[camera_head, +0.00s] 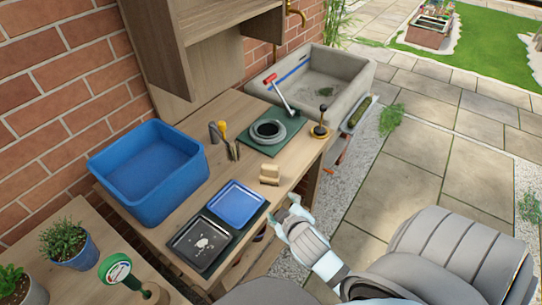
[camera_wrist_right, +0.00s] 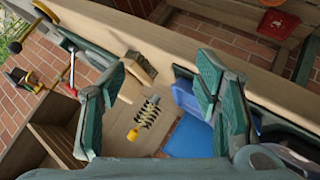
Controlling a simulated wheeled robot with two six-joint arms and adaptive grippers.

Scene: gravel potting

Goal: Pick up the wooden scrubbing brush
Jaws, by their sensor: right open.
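The wooden scrubbing brush (camera_head: 270,173) is a small pale block on the wooden bench, near its front edge, right of the blue tray. In the right wrist view the brush (camera_wrist_right: 140,66) shows its wood and bristles beside the left finger, partly behind the fingertip. My right gripper (camera_head: 290,213) is in front of the bench edge, nearer to me than the brush and apart from it in the head view. In the wrist view the right gripper (camera_wrist_right: 168,75) has its fingers wide apart, with nothing held. My left gripper is in neither view.
A blue tub (camera_head: 150,178) stands at the back left. A blue tray (camera_head: 236,204) and a black tray (camera_head: 200,242) lie left of the brush. A grey ring-shaped pot (camera_head: 268,131) on a green mat and a stone sink (camera_head: 345,76) are behind. Bare bench surrounds the brush.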

